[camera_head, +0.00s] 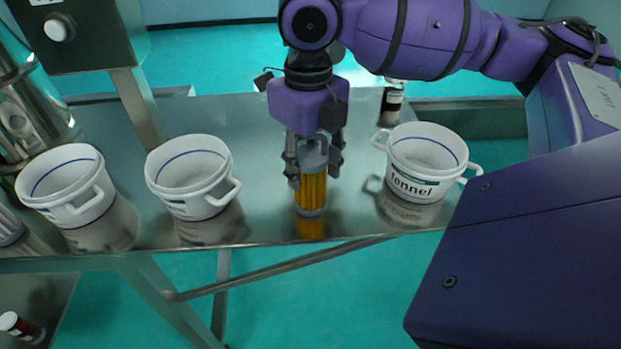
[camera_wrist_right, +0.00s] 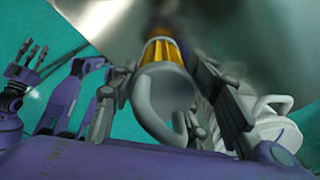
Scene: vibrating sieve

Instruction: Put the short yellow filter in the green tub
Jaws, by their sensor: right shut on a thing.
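The yellow filter (camera_head: 311,193) is upright near the table's front edge, with a grey cap and handle on top. My right gripper (camera_head: 313,160) comes down from above and is shut on its grey top. The right wrist view also shows the yellow body (camera_wrist_right: 161,50) beyond the grey handle between the fingers. I cannot tell whether its base touches the table. My left gripper (camera_wrist_right: 30,62) shows only in the right wrist view, at the left, with its fingers apart and nothing between them. No tub looks plainly green; all those in view are white.
On the steel table (camera_head: 265,130) stand a left white tub (camera_head: 75,190), a middle white tub (camera_head: 192,180) and a right white tub (camera_head: 422,165) labelled "fennel". A dark bottle (camera_head: 393,100) stands behind the right tub. A control box on a post (camera_head: 137,105) rises at left.

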